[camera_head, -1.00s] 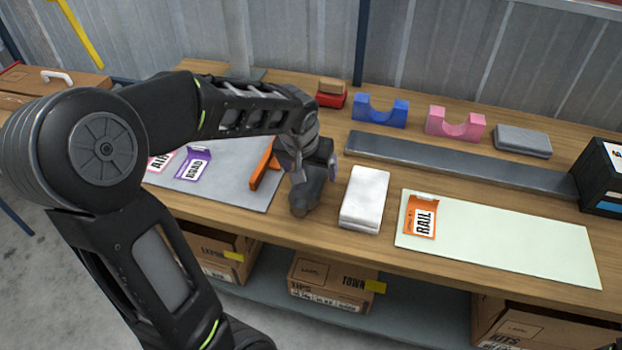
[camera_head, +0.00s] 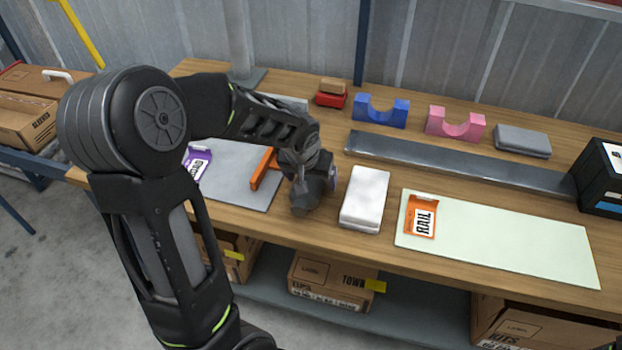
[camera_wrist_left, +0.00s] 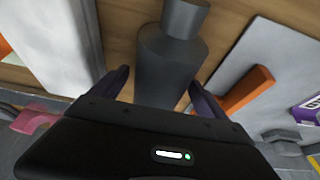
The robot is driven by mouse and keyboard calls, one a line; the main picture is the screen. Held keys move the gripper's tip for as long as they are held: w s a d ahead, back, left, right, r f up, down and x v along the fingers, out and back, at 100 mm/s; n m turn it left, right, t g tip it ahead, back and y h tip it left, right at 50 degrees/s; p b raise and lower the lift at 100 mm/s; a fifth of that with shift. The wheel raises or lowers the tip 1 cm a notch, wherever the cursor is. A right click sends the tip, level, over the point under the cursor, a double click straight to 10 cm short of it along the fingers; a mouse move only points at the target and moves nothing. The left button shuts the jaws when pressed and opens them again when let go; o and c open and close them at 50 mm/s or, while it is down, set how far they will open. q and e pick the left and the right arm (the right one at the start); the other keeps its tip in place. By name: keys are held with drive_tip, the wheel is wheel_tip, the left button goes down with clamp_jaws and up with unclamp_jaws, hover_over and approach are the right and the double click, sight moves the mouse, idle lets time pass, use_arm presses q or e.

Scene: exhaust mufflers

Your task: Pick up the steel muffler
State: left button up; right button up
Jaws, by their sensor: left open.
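The steel muffler (camera_wrist_left: 168,68) is a dark grey cylinder with a narrower end, seen in the left wrist view between my two fingers. In the head view, its dark grey body (camera_head: 303,196) shows just below my left gripper, partly hidden by it. My left gripper (camera_wrist_left: 158,82) is open, with one purple-dark finger on each side of the muffler. I cannot tell whether either finger touches it. In the head view, my left gripper (camera_head: 317,180) is over the table between the orange piece and the white block. My right gripper is not in view.
A white block (camera_head: 364,198) stands close to the right of the muffler, and an orange piece (camera_head: 264,168) close to the left on a grey mat (camera_head: 232,178). Blue (camera_head: 381,111) and pink (camera_head: 455,124) cradles stand behind. A pale green mat (camera_head: 510,241) lies right.

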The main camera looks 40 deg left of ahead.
use_arm(q)
drive_tip(key=shift+f+b, duration=0.25)
drive_tip(key=shift+b, duration=0.2)
idle(0.8)
clamp_jaws()
idle(1.0)
